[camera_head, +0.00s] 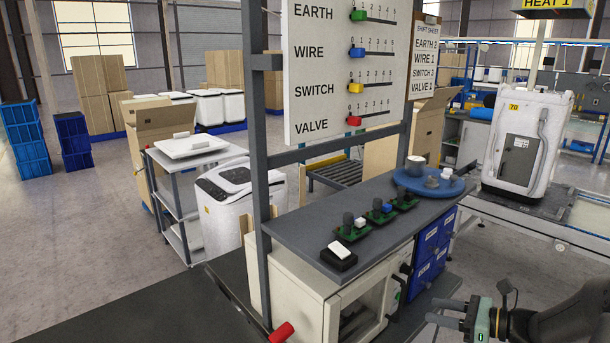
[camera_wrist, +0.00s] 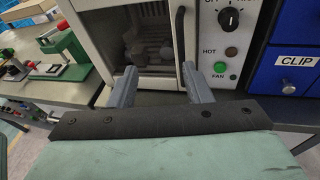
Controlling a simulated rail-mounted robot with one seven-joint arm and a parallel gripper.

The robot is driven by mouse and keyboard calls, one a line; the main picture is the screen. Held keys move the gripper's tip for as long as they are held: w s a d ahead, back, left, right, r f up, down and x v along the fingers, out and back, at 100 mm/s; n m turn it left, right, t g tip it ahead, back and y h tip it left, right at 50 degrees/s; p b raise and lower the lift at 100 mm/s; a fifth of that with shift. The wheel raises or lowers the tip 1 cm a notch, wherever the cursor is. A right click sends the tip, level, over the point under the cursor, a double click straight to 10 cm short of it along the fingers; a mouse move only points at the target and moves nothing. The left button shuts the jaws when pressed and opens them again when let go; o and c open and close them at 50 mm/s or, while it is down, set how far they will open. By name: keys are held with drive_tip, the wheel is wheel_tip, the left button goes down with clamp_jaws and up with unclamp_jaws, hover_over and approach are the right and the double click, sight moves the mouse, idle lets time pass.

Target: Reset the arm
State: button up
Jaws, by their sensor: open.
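My gripper (camera_head: 437,310) is at the lower right in the head view, and part of my dark arm shows beside it. In the wrist view my gripper (camera_wrist: 157,80) has its two grey fingers spread apart with nothing between them. The fingers point at the glass door of a white oven-like cabinet (camera_wrist: 91,28). I cannot tell how far the fingertips are from the door. The cabinet also shows in the head view (camera_head: 305,288), under a grey shelf (camera_head: 285,237).
Blue CLIP drawers (camera_wrist: 291,62) stand right of the cabinet, past a knob (camera_wrist: 229,18) and green FAN button (camera_wrist: 218,77). The shelf holds a white switch (camera_head: 340,250), small green boards and a round blue tray (camera_head: 455,188). A red handle (camera_head: 282,332) sticks out at the lower left.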

drive_tip(key=s+a+r+n+g+h, duration=0.1)
drive_tip(key=s+a+n+g, duration=0.25)
drive_tip(key=a, duration=0.35)
drive_tip(key=s+a+n+g+h, duration=0.1)
drive_tip(key=s+a+n+g, duration=0.15)
drive_tip(key=a+n, duration=0.3)
drive_tip(key=s+a+n+g+h, duration=0.1)
drive_tip(key=s+a+n+h, duration=0.2)
drive_tip(key=s+n+h, duration=0.2)
drive_tip(key=s+a+r+n+g+h, duration=0.1)
drive_tip(key=s+a+n+h, duration=0.3)
drive_tip(key=s+n, duration=0.8)
drive_tip(key=shift+s+r+n+g+h, duration=0.3)
drive_tip(key=shift+s+g+h, duration=0.1)
drive_tip(key=shift+s+h, duration=0.2)
drive_tip(key=shift+w+a, duration=0.1)
drive_tip(key=shift+a, duration=0.1)
